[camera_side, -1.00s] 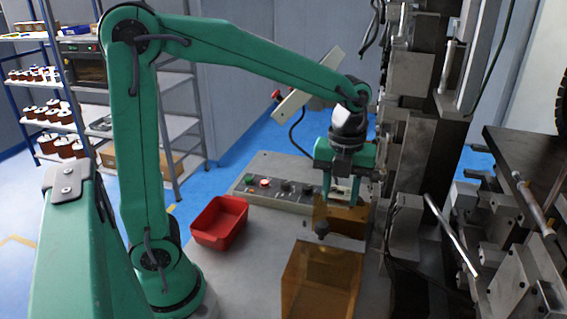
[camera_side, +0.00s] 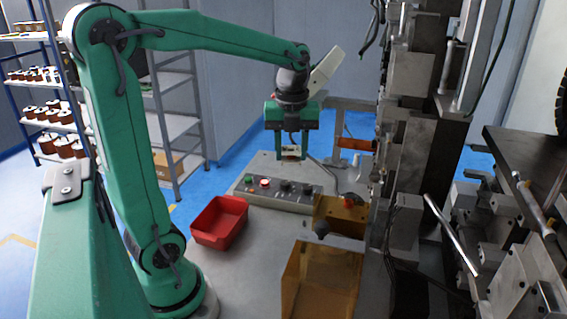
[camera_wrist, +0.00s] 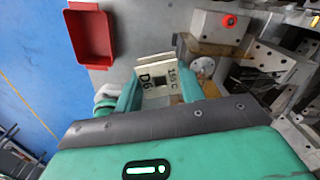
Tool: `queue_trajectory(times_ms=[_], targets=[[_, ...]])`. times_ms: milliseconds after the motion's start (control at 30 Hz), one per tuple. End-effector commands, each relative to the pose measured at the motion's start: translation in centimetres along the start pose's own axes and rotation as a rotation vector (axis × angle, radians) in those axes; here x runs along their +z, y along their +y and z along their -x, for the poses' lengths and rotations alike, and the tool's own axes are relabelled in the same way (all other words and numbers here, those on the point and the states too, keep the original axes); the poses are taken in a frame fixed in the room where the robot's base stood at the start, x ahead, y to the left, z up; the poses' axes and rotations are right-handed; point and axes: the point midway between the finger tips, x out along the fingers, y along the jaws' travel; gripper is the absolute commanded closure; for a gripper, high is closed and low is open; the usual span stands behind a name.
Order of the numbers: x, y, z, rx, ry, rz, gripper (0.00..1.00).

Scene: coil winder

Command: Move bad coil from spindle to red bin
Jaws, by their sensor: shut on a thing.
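In the wrist view the coil (camera_wrist: 158,80) has pale flanges with dark lettering and sits between my two green fingers. The red bin (camera_side: 219,222) stands on the table, left of and below my gripper, and looks empty. It also shows at upper left in the wrist view (camera_wrist: 91,36). I cannot clearly make out the spindle.
A control panel (camera_side: 279,190) with several buttons lies behind the bin. An amber box (camera_side: 322,280) stands at the front, with another amber block (camera_side: 340,215) behind it. The metal winder (camera_side: 415,150) fills the right. An orange-brown cylinder (camera_side: 355,144) sits beside it.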

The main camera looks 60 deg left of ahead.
Motion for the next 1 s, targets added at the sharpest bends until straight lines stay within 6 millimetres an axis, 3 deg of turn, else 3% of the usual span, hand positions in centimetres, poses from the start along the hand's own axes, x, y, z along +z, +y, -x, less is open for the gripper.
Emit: queue_trajectory(times_ms=[200, 500, 700, 1000], targets=[[2.5, 4.2, 0.0, 0.0, 0.0, 0.111, 0.82], [4.7, 9.9, 0.0, 0.0, -0.001, 0.256, 0.82], [5.4, 13.5, -0.1, 0.0, 0.0, 0.345, 0.82], [5.7, 17.4, -0.2, 0.0, 0.0, 0.439, 0.82]])
